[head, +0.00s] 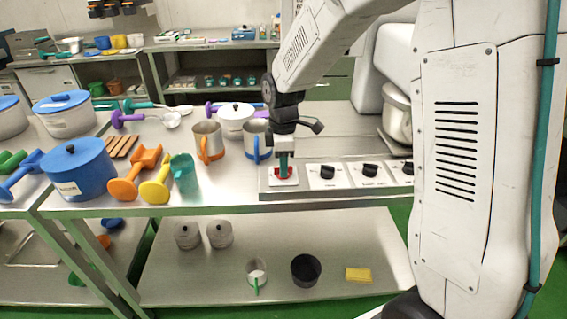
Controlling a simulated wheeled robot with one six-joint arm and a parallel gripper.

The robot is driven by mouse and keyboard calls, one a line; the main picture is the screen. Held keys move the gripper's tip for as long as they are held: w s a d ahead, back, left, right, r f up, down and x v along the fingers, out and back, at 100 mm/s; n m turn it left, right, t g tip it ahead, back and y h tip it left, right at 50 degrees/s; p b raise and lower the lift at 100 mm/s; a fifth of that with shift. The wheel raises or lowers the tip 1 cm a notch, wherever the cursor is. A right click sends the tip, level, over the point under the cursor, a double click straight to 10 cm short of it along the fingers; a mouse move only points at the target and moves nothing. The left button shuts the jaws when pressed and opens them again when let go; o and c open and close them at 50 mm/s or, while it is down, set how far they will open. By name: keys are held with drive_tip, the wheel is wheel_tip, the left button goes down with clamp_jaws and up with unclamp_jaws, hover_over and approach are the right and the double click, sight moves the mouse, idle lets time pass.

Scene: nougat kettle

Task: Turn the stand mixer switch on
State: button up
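The stand mixer (368,88), a large white machine with a metal bowl (396,115), stands behind my arm at the right and is partly hidden. A switch panel (340,189) runs along the table's front edge below it. It has a red switch (291,179) on a white plate at its left end and several black knobs, including one at the plate's right (327,172). The labels are too small to read. My gripper (284,174) points down directly over the red switch and hides part of it. I cannot tell whether the fingers touch or grip it.
Two metal mugs (208,143) and a white lidded pot (236,118) stand left of my gripper. The lower shelf (200,280) holds pots and a yellow sponge (358,275).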

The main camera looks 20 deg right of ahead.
drive_tip(key=shift+f, duration=0.1)
clamp_jaws()
drive_tip(key=shift+m, duration=0.3)
drive_tip(key=m, duration=0.3)
drive_tip(key=shift+m, duration=0.3)
drive_tip(key=m, duration=1.3)
drive_tip(key=shift+m, duration=0.3)
